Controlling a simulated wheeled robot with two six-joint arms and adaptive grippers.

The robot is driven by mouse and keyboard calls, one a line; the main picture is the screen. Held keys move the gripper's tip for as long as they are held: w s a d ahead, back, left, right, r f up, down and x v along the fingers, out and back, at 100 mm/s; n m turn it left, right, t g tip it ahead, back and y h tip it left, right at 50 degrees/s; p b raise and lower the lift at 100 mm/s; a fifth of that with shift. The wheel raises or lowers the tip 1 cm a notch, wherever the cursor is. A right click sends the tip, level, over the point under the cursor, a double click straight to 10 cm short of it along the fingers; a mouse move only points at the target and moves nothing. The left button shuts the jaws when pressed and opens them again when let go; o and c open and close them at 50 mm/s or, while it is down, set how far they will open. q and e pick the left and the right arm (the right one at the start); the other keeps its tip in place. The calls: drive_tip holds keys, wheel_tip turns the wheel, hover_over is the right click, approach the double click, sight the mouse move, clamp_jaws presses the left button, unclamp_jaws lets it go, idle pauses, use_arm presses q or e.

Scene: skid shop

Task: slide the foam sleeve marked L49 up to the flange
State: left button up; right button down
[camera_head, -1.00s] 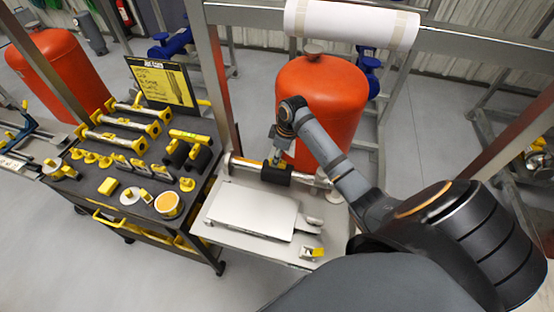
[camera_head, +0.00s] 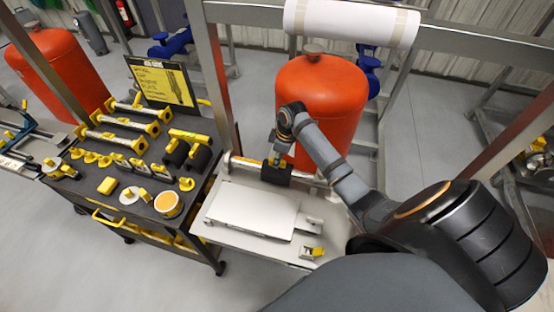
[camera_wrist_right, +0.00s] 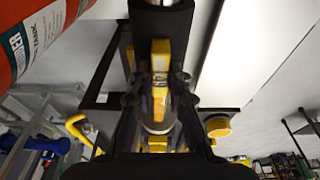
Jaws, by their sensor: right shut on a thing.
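The black foam sleeve (camera_head: 276,174) sits around a light pipe (camera_head: 304,178) above the bench at the foot of the red tank. My left gripper is not in view.
A pale flat plate (camera_head: 252,208) covers much of the bench in front of the pipe. A small yellow-and-grey part (camera_head: 312,253) lies at the bench's front right. The red tank (camera_head: 322,100) stands behind. A cart (camera_head: 118,180) with yellow parts stands left.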

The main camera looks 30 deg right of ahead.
sight(266, 162)
drive_tip(key=shift+w+a, duration=1.15)
drive_tip(key=shift+w, duration=0.2)
drive_tip(key=shift+w+a, duration=1.15)
drive_tip(key=shift+w, duration=0.15)
drive_tip(key=shift+w, duration=0.1)
drive_tip(key=shift+w+a, duration=1.15)
drive_tip(key=shift+w, duration=0.1)
drive_tip(key=shift+w+a+b, duration=0.5)
drive_tip(key=shift+w+a, duration=0.1)
drive_tip(key=shift+w, duration=0.1)
